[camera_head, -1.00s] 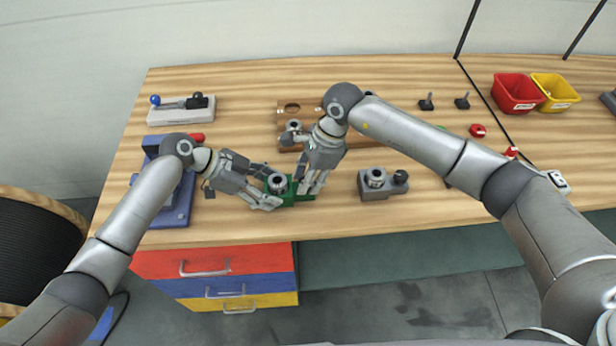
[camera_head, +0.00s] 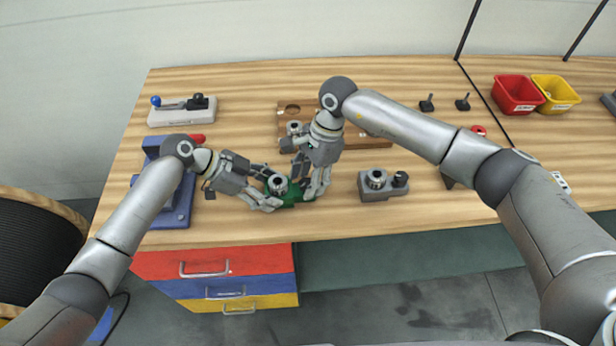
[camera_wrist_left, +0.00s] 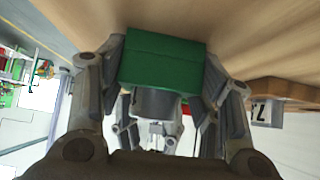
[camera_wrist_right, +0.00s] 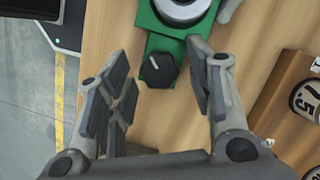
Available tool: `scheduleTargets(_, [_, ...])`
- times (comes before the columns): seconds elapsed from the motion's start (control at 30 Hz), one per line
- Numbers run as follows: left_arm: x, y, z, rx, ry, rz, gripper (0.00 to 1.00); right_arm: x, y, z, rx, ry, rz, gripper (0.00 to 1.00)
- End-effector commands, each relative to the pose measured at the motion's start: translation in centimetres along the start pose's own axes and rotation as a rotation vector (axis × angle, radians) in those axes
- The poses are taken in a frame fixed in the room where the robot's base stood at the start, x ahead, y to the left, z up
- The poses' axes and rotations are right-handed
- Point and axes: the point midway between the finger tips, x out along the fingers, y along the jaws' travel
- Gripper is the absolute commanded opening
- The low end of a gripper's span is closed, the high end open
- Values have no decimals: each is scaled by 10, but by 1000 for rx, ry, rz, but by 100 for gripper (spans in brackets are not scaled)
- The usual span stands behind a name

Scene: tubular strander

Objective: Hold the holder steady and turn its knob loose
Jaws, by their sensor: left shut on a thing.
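The green holder (camera_head: 292,195) stands near the front edge of the table with a grey metal ring piece (camera_head: 278,183) in it. My left gripper (camera_head: 266,188) is shut on the holder from the left; the green block also fills the space between its fingers in the left wrist view (camera_wrist_left: 162,68). The holder's black knob (camera_wrist_right: 158,70) with a white mark shows in the right wrist view, at its right end. My right gripper (camera_wrist_right: 163,78) is open, its fingers on either side of the knob and apart from it. The head view hides the knob behind the right fingers.
A grey holder (camera_head: 383,188) with a ring and black knob stands to the right. A wooden rack (camera_head: 372,138) lies behind my right gripper. A blue fixture (camera_head: 172,212) is at the left. Red (camera_head: 516,92) and yellow (camera_head: 553,92) bins stand at the back right.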

Motion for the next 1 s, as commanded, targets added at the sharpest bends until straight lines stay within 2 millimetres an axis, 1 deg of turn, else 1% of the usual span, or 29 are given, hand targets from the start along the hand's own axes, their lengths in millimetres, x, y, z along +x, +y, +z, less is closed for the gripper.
scheduleTargets(0.43, [0,0,0,0,0,-1,9,0,0,0,1,0,0,48])
scheduleTargets(0.53, [0,0,0,0,0,0,9,-2,0,0,1,1,-1,48])
scheduleTargets(0.67, [0,0,0,0,0,0,9,-11,0,-1,1,2,-1,48])
scheduleTargets(1.0, [0,0,0,0,-1,0,9,-45,0,0,1,1,-2,48])
